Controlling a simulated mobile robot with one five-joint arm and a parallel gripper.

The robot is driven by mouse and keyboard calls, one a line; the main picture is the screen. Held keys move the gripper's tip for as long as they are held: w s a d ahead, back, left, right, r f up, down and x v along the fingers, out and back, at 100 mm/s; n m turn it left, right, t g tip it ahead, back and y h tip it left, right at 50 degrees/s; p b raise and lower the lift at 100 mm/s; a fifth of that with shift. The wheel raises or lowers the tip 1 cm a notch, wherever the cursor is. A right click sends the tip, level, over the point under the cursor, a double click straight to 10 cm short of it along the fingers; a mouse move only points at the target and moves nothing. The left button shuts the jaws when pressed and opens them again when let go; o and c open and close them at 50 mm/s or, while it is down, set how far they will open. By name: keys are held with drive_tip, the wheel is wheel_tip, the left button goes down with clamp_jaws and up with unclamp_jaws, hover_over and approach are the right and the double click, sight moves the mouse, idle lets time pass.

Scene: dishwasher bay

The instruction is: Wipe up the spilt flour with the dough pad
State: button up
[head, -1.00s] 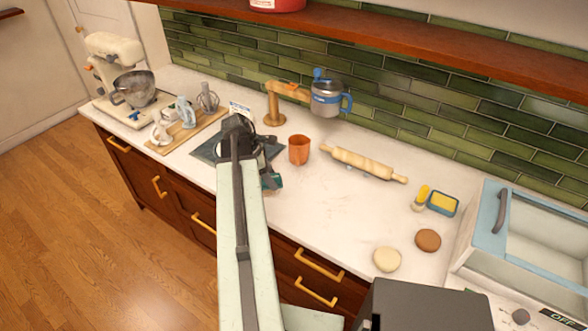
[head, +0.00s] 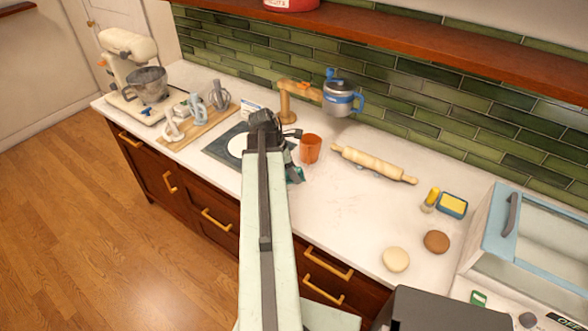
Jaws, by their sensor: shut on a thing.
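My gripper (head: 291,164) is low over the counter beside the orange cup, mostly hidden behind my own arm. A small teal-green edge shows there, which appears to be the dough pad (head: 296,175) in its jaws; its underside and any contact with the counter are hidden. Faint pale marks, possibly the spilt flour (head: 343,198), lie on the white counter to the right of the gripper. They are hard to tell from the counter's own pattern. A white round patch (head: 238,144) shows on the dark mat left of my arm; I cannot tell what it is.
An orange cup (head: 310,149) stands close right of my gripper, with a rolling pin (head: 374,164) beyond it. A sponge in a blue tray (head: 452,205) and two dough rounds (head: 396,259) lie to the right. The mid-front counter is clear.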

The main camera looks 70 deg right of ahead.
drive_tip(key=b, duration=0.4)
hover_over(297, 190)
drive_tip(key=w, duration=0.1)
drive_tip(key=shift+a+f, duration=0.2)
drive_tip(key=shift+f, duration=1.05)
drive_tip(key=shift+a+f, duration=0.2)
drive_tip(key=shift+f, duration=1)
drive_tip(key=shift+f+b, duration=1)
drive_tip(key=shift+b, duration=0.1)
drive_tip(key=shift+w, duration=0.1)
drive_tip(key=shift+w+d+r, duration=0.1)
drive_tip(key=shift+w+d, duration=0.15)
drive_tip(key=shift+w, duration=0.5)
drive_tip(key=shift+w+d+r, duration=0.1)
drive_tip(key=shift+w+d, duration=0.1)
drive_tip(key=shift+w, duration=0.6)
drive_tip(key=shift+w, duration=0.1)
